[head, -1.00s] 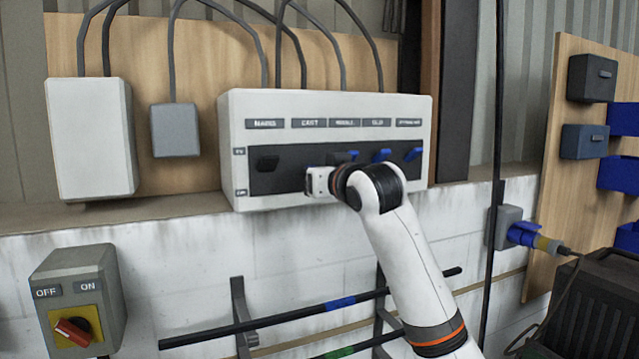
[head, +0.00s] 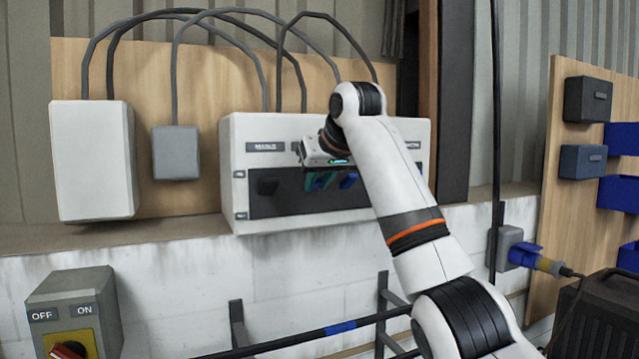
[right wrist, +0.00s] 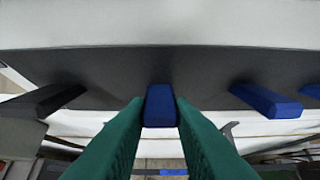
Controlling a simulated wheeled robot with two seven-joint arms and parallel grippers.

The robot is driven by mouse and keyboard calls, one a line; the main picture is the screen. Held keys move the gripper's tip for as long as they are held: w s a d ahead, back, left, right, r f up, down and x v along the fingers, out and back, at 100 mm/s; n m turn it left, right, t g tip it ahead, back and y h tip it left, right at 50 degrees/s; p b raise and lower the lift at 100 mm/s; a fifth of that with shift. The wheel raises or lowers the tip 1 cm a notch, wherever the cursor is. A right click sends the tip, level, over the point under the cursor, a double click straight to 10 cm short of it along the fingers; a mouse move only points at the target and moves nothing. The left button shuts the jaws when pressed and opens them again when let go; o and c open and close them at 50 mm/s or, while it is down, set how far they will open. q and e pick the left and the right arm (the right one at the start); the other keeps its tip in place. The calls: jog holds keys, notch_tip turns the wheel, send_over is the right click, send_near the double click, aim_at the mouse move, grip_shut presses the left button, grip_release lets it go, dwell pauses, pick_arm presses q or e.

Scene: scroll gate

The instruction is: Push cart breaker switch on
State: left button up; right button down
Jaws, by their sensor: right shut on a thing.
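The breaker box (head: 240,222) is white with a dark switch panel and a row of levers. Its leftmost label reads MAINS; my arm hides the neighbouring labels. The second lever from the left, a blue one (right wrist: 160,107), sits between the green fingers of my right gripper (right wrist: 160,112) in the right wrist view. The fingers are shut on it. In the head view my right gripper (head: 318,181) is at the panel, right of the black mains lever (head: 268,186). Another blue lever (head: 348,180) is just right of the fingers. My left gripper is out of view.
A switch box (head: 75,290) marked OFF and ON is at lower left. A grey box (head: 175,153) and a white box (head: 93,160) are left of the breaker box. In the right wrist view, neighbouring levers flank the fingers: black (right wrist: 45,101), blue (right wrist: 265,100).

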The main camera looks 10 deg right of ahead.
jog(key=shift+w+r+g, duration=0.2)
jog(key=shift+r+g, duration=0.3)
jog(key=shift+g, duration=0.2)
dwell(0.5)
jog(key=c, duration=1.4)
grip_release()
jog(key=shift+c, duration=0.2)
jog(key=shift+o, duration=1)
jog(key=shift+w+a+f, duration=0.1)
jog(key=shift+f, duration=0.05)
jog(key=b+v, duration=0.1)
jog(key=v, duration=1.1)
